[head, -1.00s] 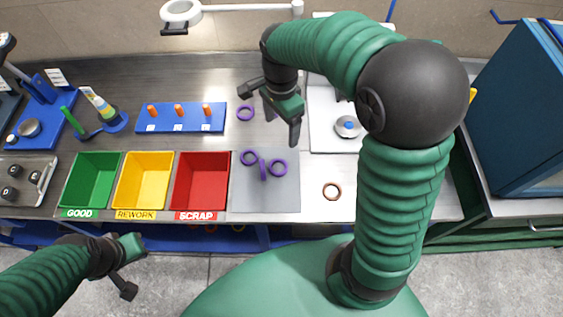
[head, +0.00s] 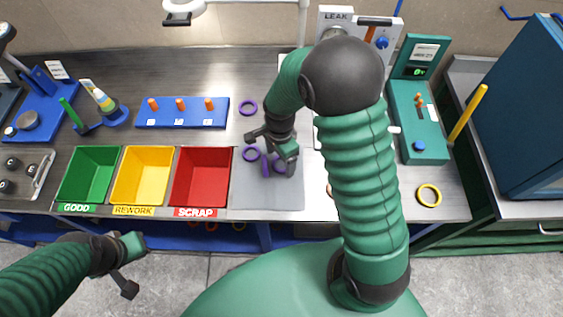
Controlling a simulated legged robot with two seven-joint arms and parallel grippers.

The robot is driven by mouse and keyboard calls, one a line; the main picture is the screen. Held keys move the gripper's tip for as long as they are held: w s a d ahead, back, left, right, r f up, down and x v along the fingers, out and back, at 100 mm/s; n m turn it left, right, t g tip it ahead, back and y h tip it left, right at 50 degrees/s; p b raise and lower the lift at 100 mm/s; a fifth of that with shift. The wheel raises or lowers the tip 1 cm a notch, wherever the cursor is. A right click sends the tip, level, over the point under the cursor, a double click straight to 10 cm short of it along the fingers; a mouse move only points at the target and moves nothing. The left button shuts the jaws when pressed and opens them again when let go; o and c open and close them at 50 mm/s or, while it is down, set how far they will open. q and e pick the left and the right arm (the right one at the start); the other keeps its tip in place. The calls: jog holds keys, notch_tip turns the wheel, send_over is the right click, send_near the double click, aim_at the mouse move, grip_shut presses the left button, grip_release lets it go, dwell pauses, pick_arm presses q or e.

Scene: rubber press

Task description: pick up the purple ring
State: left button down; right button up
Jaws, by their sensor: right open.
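Several purple rings are in view. One purple ring (head: 248,107) lies on the bench behind the grey mat (head: 268,198). Another purple ring (head: 251,154) lies at the mat's back left. A third purple ring (head: 266,169) looks upright on edge near the mat's middle. One more purple ring (head: 279,165) is partly hidden by my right gripper (head: 271,155). That gripper is open above the mat, fingers spread left and right over the rings; I cannot tell whether it touches any. My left gripper (head: 130,267) is open and empty, low at the left before the bench.
Green (head: 61,187), yellow (head: 115,187) and red (head: 176,187) bins stand left of the mat. A blue peg block (head: 182,120) is behind them. A green device (head: 413,150) and yellow ring (head: 429,195) are at the right.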

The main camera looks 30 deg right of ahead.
jog(key=shift+f, duration=0.65)
jog(key=shift+w+f, duration=0.15)
jog(key=shift+f, duration=0.05)
jog(key=c, duration=1.6)
jog(key=shift+o, duration=0.2)
jog(key=shift+s+a+r+b, duration=0.1)
jog(key=shift+s+r+b, duration=0.1)
jog(key=shift+r, duration=0.7)
jog(key=shift+s+a+r+b, duration=0.1)
jog(key=shift+r+b, duration=0.05)
jog(key=shift+r, duration=0.75)
jog(key=s+a, duration=0.2)
jog(key=s, duration=0.2)
jog(key=s+a+r+b, duration=0.1)
jog(key=s+a, duration=0.2)
jog(key=s, duration=0.2)
jog(key=s+a, duration=0.2)
jog(key=s, duration=0.2)
jog(key=shift+s+a+r+b, duration=0.15)
jog(key=shift+s+r+b, duration=0.1)
jog(key=shift+s+b, duration=0.05)
